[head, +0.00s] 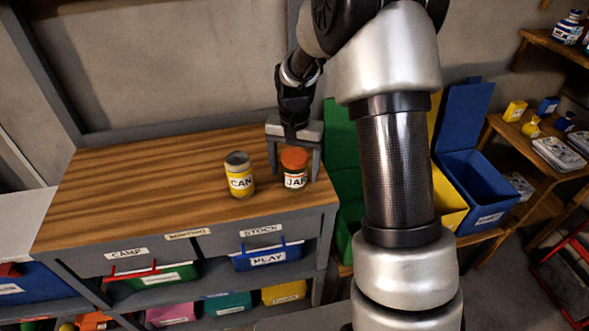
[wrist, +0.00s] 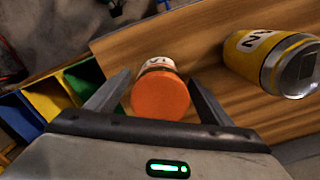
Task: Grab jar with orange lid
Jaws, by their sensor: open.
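The jar with the orange lid (head: 294,167) stands upright near the right end of the wooden workbench top (head: 130,185). Its white label reads "JAR". In the wrist view the orange lid (wrist: 160,97) is between my two fingers. My gripper (head: 294,170) is open, with one finger on each side of the jar. I see a small gap beside the lid on each side in the wrist view. A yellow can (head: 239,177) labelled "CAN" stands just left of the jar, and it also shows in the wrist view (wrist: 258,55).
The bench top left of the can is clear. Green, yellow and blue bins (head: 482,190) stand right of the bench. Shelves with boxes and tins (head: 557,153) are farther right. Labelled bins (head: 267,257) sit under the bench top.

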